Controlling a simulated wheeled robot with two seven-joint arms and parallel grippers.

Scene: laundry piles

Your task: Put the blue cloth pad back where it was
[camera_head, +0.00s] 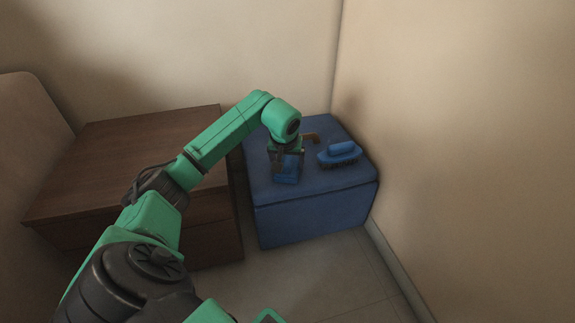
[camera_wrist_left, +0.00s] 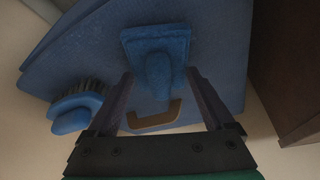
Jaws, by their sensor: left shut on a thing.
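The blue cloth pad (camera_head: 288,172) is at my left gripper (camera_head: 286,155), over the left part of the top of a blue box-shaped stool (camera_head: 315,212). In the left wrist view the pad (camera_wrist_left: 155,42) has a flat square part and a raised rounded grip (camera_wrist_left: 158,74). My left gripper (camera_wrist_left: 160,84) is shut on that grip, with one finger on each side. I cannot tell whether the pad touches the stool top. My right gripper is not in view.
A blue brush (camera_head: 340,153) with dark bristles lies right of the pad on the stool; a brown handle-shaped piece (camera_wrist_left: 156,118) is close to the gripper. A brown wooden cabinet (camera_head: 110,155) stands left. Walls rise behind and right. The front floor is clear.

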